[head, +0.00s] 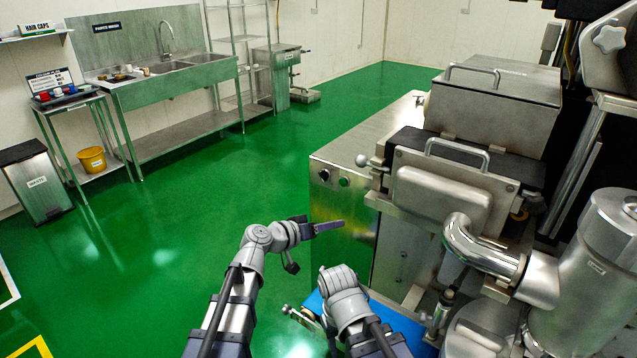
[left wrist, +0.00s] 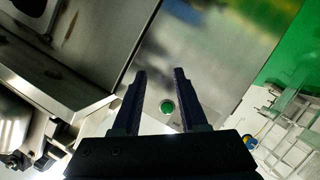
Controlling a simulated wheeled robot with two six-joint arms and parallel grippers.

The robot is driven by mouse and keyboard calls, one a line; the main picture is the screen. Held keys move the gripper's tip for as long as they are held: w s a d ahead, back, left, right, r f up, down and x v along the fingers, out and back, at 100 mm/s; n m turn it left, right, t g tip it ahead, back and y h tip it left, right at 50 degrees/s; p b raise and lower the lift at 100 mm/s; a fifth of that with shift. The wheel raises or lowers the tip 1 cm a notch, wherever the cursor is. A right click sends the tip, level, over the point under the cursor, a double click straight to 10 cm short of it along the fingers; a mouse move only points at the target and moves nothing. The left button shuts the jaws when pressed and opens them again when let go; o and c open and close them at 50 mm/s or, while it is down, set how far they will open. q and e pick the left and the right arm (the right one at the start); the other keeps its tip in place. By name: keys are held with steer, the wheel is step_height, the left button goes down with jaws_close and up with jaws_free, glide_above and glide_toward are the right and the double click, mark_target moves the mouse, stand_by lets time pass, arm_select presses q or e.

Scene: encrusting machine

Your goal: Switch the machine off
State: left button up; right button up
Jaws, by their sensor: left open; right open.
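The steel machine (head: 390,250) stands at the right. Its near side panel carries a black knob (head: 324,175) and, to the right of it, a green round button (head: 344,182). The left gripper (head: 326,227) is below and in front of this panel, apart from it. In the left wrist view its two fingers (left wrist: 160,75) are open with nothing between them; the green button (left wrist: 168,107) shows in the gap, farther off. The black knob is not visible there. My right gripper (head: 338,280) is low beside the machine; its fingers are hard to make out, and I see nothing held.
A blue belt (head: 405,328) lies just right of my right arm. A steel pipe (head: 485,255) and cylinder (head: 600,260) stand at the right. The green floor (head: 190,220) to the left is clear up to the sink table (head: 180,85) and waste bin (head: 38,182).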

mark_target(321, 177)
arm_select(q)
steer(key=w+a+r+n+t+y, duration=0.1)
steer(key=w+a+r+n+t, duration=0.3)
steer(key=w+a+r+t, duration=0.3)
steer(key=shift+g, duration=0.7)
steer(key=shift+w+a+f+b+x, duration=0.1)
steer(key=shift+f+x, duration=0.1)
steer(key=shift+x, duration=1.15)
steer(key=shift+w+a+f+b+x, duration=0.1)
steer(key=shift+f+x, duration=0.1)
steer(key=shift+x, duration=1.15)
steer(key=shift+a+f+b+x, duration=0.1)
steer(key=shift+f+x, duration=0.1)
steer(key=shift+x, duration=1.15)
steer(key=shift+c, duration=0.3)
jaws_close()
